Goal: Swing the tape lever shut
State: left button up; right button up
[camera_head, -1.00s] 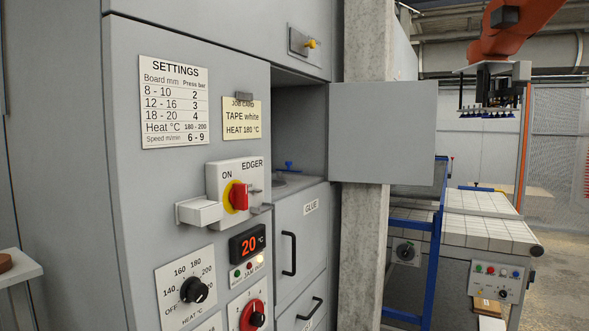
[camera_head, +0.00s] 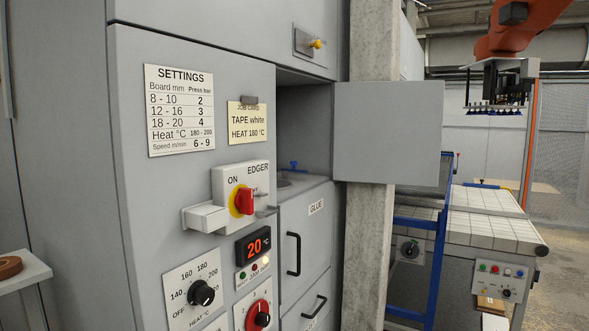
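No lever is labelled as the tape lever, so I cannot tell for sure which part it is. A small blue handle (camera_head: 294,166) shows inside the open compartment (camera_head: 305,120) of the grey machine, above the drawer marked GLUE (camera_head: 305,240). The compartment's grey door (camera_head: 388,133) stands open to the right. The inner left part of the compartment is hidden by the front panel. Neither of my grippers is in view.
The machine front carries a red EDGER switch (camera_head: 244,201), a white bracket (camera_head: 205,216), a temperature display (camera_head: 253,246) and a heat dial (camera_head: 201,293). A brown roll (camera_head: 8,267) sits on a shelf (camera_head: 28,270) at left. A concrete pillar (camera_head: 366,240) stands behind the door.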

aim_at(293, 163)
jog(key=i+l, duration=0.2)
jog(key=l, duration=0.2)
jog(key=i+l+u, duration=0.1)
jog(key=i+l, duration=0.15)
jog(key=l, duration=0.15)
jog(key=i+l, duration=0.2)
jog(key=l, duration=0.2)
jog(key=i+l, duration=0.2)
jog(key=l, duration=0.25)
jog(key=i+l+u, duration=0.1)
jog(key=l, duration=0.3)
jog(key=i+l, duration=0.3)
jog(key=l, duration=0.15)
jog(key=i+l+u, duration=0.1)
jog(key=l, duration=0.35)
jog(key=i+l, duration=0.3)
jog(key=l, duration=0.15)
